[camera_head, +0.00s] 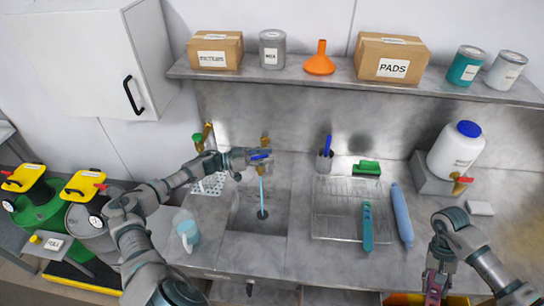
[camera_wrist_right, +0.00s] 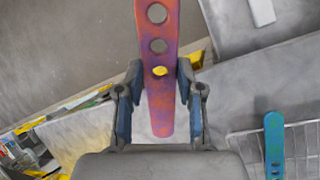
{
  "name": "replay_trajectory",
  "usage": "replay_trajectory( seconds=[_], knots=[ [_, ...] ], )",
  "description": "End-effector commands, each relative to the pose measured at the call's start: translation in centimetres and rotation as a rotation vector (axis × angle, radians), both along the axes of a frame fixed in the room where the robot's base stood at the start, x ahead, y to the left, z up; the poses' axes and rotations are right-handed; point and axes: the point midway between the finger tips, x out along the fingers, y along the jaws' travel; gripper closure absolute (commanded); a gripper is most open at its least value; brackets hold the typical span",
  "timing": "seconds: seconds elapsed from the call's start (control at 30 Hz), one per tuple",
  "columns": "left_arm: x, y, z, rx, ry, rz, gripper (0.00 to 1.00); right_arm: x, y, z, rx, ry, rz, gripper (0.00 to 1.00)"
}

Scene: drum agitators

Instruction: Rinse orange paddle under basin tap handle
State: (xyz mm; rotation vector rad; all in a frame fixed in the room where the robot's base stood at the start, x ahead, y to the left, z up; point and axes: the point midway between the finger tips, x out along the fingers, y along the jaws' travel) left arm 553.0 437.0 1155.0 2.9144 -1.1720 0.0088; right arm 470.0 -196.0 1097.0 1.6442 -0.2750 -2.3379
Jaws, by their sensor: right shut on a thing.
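The orange paddle (camera_wrist_right: 158,40) has purple stains and round holes. My right gripper (camera_wrist_right: 160,92) is shut on it near its end; in the head view this gripper (camera_head: 434,288) is low at the right, away from the basin, with the paddle partly hidden. My left gripper (camera_head: 258,156) is at the basin tap (camera_head: 265,141), around or against its handle, which it largely hides; I cannot tell whether it grips. A blue stream of water (camera_head: 261,185) runs from the tap into the sunken basin (camera_head: 245,207).
A wire rack (camera_head: 335,190) with a teal paddle (camera_head: 367,228) lies right of the basin, beside a blue roll (camera_head: 402,215). A clear jug (camera_head: 186,230) stands left of the basin. A white jar (camera_head: 455,150) with a tap stands at the right. A shelf (camera_head: 300,76) overhangs the counter.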

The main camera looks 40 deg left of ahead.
Motion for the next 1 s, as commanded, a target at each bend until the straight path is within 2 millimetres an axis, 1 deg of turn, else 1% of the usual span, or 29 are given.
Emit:
replay_trajectory(
  seconds=[0.17, 0.27, 0.37, 0.6, 0.7, 0.83, 1.0],
  knots=[
    [-0.1, -0.1, -0.2, 0.001, 0.003, -0.002, 0.61, 0.1, -0.1, -0.1, 0.001, 0.001, -0.001, 0.98],
    [-0.6, 0.4, -0.3, 0.003, 0.007, -0.001, 0.61, 0.1, -0.2, -0.1, 0.001, 0.001, -0.001, 0.98],
    [-1.8, 1.5, -0.4, 0.005, 0.009, -0.001, 0.61, 0.0, -0.2, -0.1, 0.002, 0.000, -0.001, 0.98],
    [-5.7, 5.6, -0.5, 0.005, 0.010, 0.000, 0.61, 0.0, -0.1, -0.1, 0.001, 0.000, 0.000, 0.98],
    [-6.9, 6.9, -0.5, 0.003, 0.007, 0.000, 0.61, 0.1, -0.1, -0.1, 0.001, 0.000, 0.000, 0.98],
    [-8.0, 8.1, -0.5, 0.000, 0.006, 0.001, 0.61, 0.1, -0.1, -0.1, 0.000, 0.001, 0.000, 0.98],
    [-8.6, 8.6, -0.4, -0.001, 0.002, 0.000, 0.61, 0.1, -0.1, -0.1, 0.001, 0.001, -0.001, 0.98]
  ],
)
